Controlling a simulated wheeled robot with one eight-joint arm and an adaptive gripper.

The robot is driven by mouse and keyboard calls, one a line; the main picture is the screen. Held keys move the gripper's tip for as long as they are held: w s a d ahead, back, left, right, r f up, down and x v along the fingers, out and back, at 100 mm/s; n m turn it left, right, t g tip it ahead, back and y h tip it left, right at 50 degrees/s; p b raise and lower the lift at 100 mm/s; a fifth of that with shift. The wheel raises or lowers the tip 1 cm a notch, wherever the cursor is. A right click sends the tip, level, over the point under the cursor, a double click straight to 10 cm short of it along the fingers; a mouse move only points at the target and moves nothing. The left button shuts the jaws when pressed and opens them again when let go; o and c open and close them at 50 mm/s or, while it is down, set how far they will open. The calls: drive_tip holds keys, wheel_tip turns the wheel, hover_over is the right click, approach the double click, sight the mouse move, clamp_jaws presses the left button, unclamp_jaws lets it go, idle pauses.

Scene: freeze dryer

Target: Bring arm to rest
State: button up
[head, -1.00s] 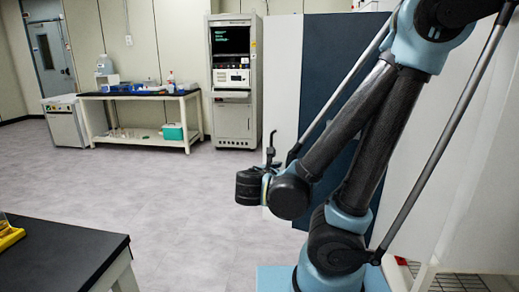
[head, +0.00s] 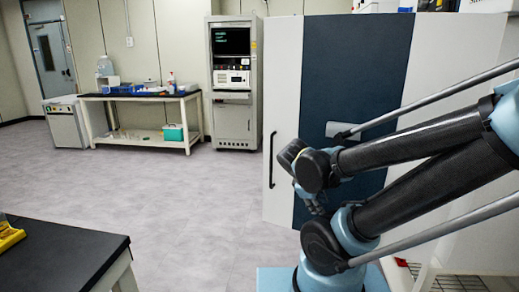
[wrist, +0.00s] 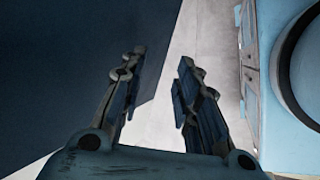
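My arm is folded low in front of a tall white cabinet with a dark blue front panel (head: 345,70) in the head view. The wrist sits just above my arm's base. My gripper (head: 318,208) hangs below the wrist, small and partly hidden there. In the wrist view, the two fingers of my gripper (wrist: 163,58) stand apart with an empty gap between them. The grey floor and a dark surface show behind the fingers. A light blue part of my own body fills the right edge of that view. No object is held.
A black-topped table (head: 60,258) with a yellow item (head: 8,236) stands at lower left. The cabinet has a dark vertical handle (head: 271,160). An instrument rack (head: 234,115) and a workbench (head: 140,96) stand at the back. The grey floor between is clear.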

drive_tip(key=s+m+y, duration=0.1)
drive_tip(key=m, duration=0.3)
drive_tip(key=s+m+g+y, duration=0.1)
drive_tip(key=s+m+y, duration=0.1)
drive_tip(key=m, duration=0.2)
drive_tip(key=s+a+m+y, duration=0.1)
drive_tip(key=s+m+y, duration=0.1)
drive_tip(key=m, duration=0.2)
drive_tip(key=shift+f+m+g, duration=0.25)
drive_tip(key=shift+m+g, duration=0.05)
drive_tip(key=shift+w+f, duration=0.2)
drive_tip(key=shift+w, duration=0.25)
drive_tip(key=shift+d, duration=0.1)
idle(0.4)
